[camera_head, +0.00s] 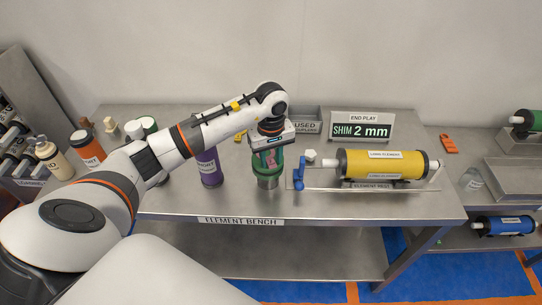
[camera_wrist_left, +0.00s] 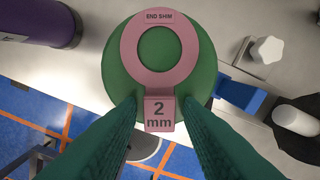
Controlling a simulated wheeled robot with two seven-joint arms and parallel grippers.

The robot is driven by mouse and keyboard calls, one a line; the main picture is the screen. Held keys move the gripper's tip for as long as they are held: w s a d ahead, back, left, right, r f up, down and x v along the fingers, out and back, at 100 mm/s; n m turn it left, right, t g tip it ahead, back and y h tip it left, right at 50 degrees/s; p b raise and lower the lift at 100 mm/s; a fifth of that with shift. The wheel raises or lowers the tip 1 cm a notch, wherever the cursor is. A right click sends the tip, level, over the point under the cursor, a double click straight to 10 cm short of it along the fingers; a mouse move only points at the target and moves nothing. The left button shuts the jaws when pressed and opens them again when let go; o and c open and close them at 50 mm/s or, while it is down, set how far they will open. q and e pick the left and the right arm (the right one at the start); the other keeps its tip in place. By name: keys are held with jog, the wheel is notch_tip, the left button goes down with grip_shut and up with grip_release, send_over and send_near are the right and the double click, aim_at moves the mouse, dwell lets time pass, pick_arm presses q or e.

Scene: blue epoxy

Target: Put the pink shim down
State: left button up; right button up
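The pink shim (camera_wrist_left: 128,42) is a flat ring with a tab reading "2 mm" and a label "END SHIM". In the left wrist view it lies over the round green top of an upright element (camera_wrist_left: 113,72), and green shows through its hole. I cannot tell whether it touches that top. My left gripper (camera_wrist_left: 162,103) has its green fingers on either side of the tab, with a gap on each side. In the head view my left gripper (camera_head: 268,150) points down above the green element (camera_head: 266,171) and hides most of the shim. My right gripper is out of view.
A purple bottle (camera_head: 209,168) stands left of the element. To the right are a blue clamp (camera_head: 298,172) and a yellow element (camera_head: 385,165) on a stand. Behind are a grey bin (camera_head: 306,118) and the "SHIM 2 mm" sign (camera_head: 362,126). The front of the bench (camera_head: 340,207) is bare.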

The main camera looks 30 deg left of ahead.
aim_at(271, 162)
pick_arm(q)
jog(key=shift+o, duration=0.5)
jog(key=shift+r, duration=0.35)
notch_tip(271, 162, up, 12)
jog(key=b, duration=0.3)
jog(key=shift+f, duration=0.2)
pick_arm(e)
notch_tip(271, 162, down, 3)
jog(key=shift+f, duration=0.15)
